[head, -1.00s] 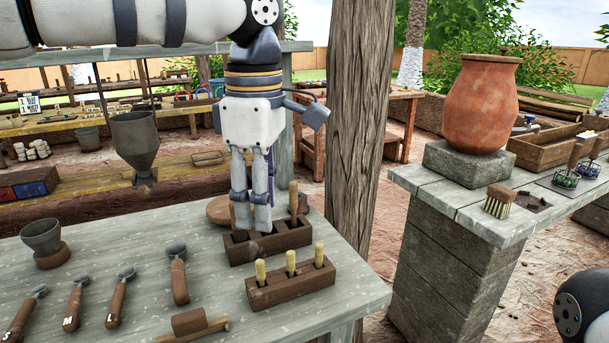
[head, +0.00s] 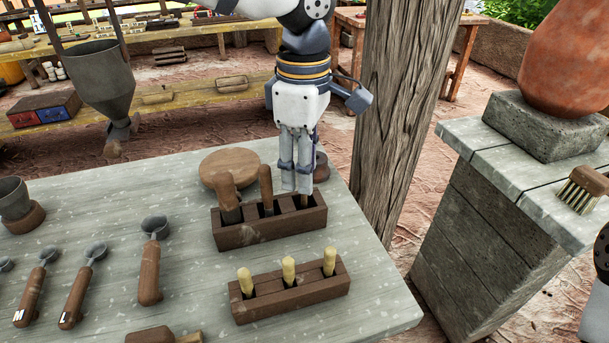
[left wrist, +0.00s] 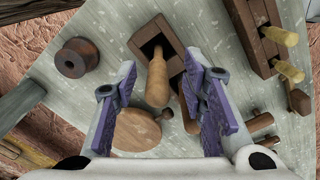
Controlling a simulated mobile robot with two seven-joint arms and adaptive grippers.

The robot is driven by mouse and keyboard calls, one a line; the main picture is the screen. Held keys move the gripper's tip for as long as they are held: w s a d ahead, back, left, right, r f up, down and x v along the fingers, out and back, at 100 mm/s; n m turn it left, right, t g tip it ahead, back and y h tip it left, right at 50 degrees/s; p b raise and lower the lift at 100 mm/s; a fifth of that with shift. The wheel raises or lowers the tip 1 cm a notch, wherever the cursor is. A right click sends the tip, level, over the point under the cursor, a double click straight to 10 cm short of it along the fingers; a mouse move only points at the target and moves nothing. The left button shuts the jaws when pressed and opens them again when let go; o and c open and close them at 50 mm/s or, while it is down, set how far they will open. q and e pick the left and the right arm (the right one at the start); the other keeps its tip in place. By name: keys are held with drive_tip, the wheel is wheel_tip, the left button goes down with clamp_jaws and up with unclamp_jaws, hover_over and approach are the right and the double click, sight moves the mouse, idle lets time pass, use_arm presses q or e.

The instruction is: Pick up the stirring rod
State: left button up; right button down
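A dark wooden holder (head: 262,232) stands on the table, with upright wooden handles in its compartments. A thick handle (head: 227,195) is at the left and a slimmer one (head: 266,188) in the middle. My left gripper (head: 296,190) points down over the right compartment, covering most of the handle there. In the left wrist view my left gripper (left wrist: 160,68) has its fingers apart, with a wooden handle (left wrist: 157,84) between them and no clear contact. Which handle is the stirring rod, I cannot tell; the lower parts are hidden in the holder. My right gripper is out of view.
A second holder (head: 290,296) with yellow-handled tools stands in front. A round wooden disc (head: 229,165) lies behind. Measuring scoops (head: 150,270) lie at the left. A wooden post (head: 404,120) rises beyond the table's right edge. A metal hopper (head: 97,80) is behind left.

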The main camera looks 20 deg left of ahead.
use_arm(q)
wheel_tip(320, 180, down, 2)
drive_tip(key=shift+w, duration=0.1)
clamp_jaws()
